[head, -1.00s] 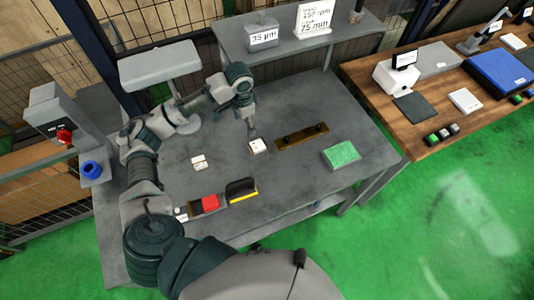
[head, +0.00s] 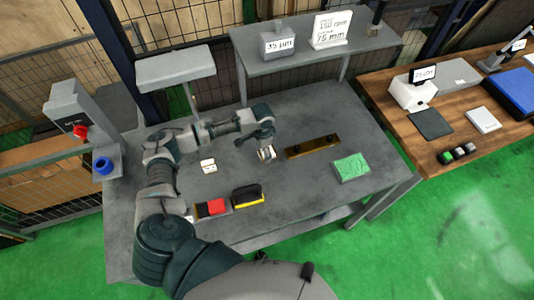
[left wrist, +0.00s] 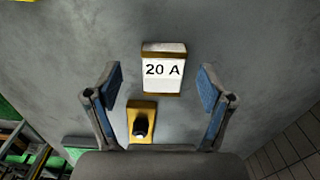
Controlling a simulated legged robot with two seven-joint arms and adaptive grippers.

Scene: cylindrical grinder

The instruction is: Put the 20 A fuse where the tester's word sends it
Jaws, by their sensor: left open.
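The 20 A fuse (left wrist: 164,70) is a white block with brass-brown ends and the label "20 A". It lies on the grey table; in the head view (head: 267,154) it is partly covered by my left gripper (head: 262,147). In the left wrist view my left gripper (left wrist: 160,92) is open, one blue-padded finger on each side and the fuse slightly beyond, between them. A brass bar with two black posts (head: 313,147) lies just right of the fuse. A small white device with a display (head: 423,75) stands on the wooden bench; its text is too small to read.
A white labelled piece (head: 208,166) lies left of the gripper. A red block (head: 211,207), a black-and-yellow tray (head: 248,196) and a green pad (head: 351,167) are nearer the front. A shelf (head: 290,59) with number signs stands at the back.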

